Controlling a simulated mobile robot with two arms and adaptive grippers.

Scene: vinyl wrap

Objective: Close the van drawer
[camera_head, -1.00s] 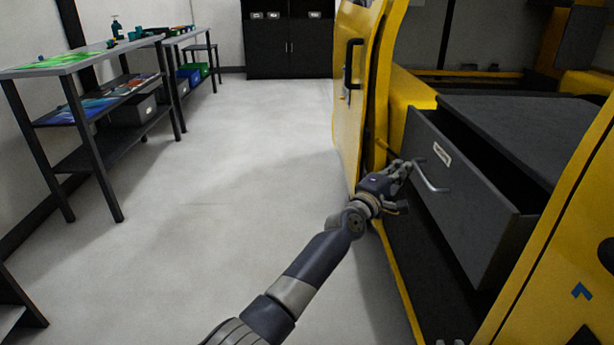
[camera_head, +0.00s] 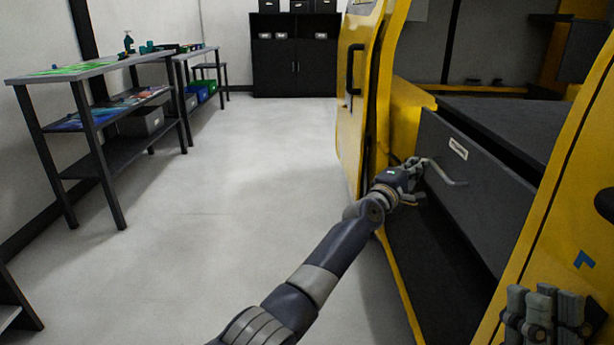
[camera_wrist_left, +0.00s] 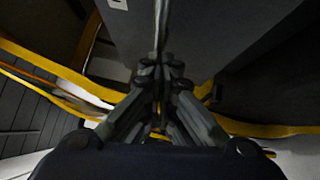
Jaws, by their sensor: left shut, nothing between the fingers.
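The dark grey van drawer (camera_head: 470,195) is in the yellow van at the right of the head view. Its front stands partly out, with a narrow dark gap behind its top edge. A grey bar handle (camera_head: 446,175) sits on its front, below a white label. My left gripper (camera_head: 416,172) is at the left end of the handle, shut and empty. In the left wrist view its fingers (camera_wrist_left: 162,85) are together, with the drawer front (camera_wrist_left: 225,35) close beyond; contact is hard to tell. My right gripper (camera_head: 545,312) is at the lower right, its finger state unclear.
An open yellow van door (camera_head: 357,85) stands just left of the drawer. The yellow van side (camera_head: 545,215) borders it on the right. Workbenches (camera_head: 95,70) line the left wall and a black cabinet (camera_head: 295,65) stands at the back. The grey floor between is clear.

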